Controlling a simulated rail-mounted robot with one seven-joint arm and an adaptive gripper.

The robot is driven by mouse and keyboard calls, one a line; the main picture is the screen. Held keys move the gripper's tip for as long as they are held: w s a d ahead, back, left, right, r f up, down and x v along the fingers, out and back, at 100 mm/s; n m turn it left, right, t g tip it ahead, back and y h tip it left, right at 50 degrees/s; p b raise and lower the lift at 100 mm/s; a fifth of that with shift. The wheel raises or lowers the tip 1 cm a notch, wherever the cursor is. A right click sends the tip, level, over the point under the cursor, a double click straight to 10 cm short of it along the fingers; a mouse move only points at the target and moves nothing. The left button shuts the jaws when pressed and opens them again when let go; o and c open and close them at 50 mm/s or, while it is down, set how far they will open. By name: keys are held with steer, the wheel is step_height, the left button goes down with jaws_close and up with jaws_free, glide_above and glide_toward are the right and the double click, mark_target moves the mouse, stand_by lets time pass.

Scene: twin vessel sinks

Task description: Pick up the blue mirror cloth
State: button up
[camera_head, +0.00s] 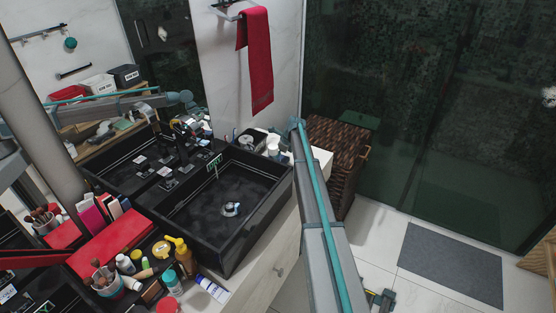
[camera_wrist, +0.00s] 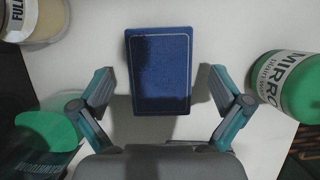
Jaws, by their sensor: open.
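The blue mirror cloth (camera_wrist: 160,95) is a flat, dark blue rectangle with a thin pale border line, lying on a white surface in the wrist view. My gripper (camera_wrist: 161,73) is open, with one finger to the left of the cloth and one to the right. Both fingers look clear of its sides. A dark shadow falls over part of the cloth. In the head view I cannot make out the cloth, and my fingers do not show; my arm crosses the right end of the counter there.
A green bottle marked MIRRO (camera_wrist: 288,85) is close to the right finger. A jar (camera_wrist: 30,18) and a green round item (camera_wrist: 47,130) are at the left. In the head view, a black sink (camera_head: 245,240), red towel (camera_head: 257,62) and wicker basket (camera_head: 335,145) surround the counter end.

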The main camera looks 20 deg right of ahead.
steer(key=shift+f, duration=0.2)
stand_by(0.6)
steer(key=c, duration=1.2)
step_height(320, 180, up, 10)
steer(key=b, duration=0.3)
steer(key=shift+r, duration=0.25)
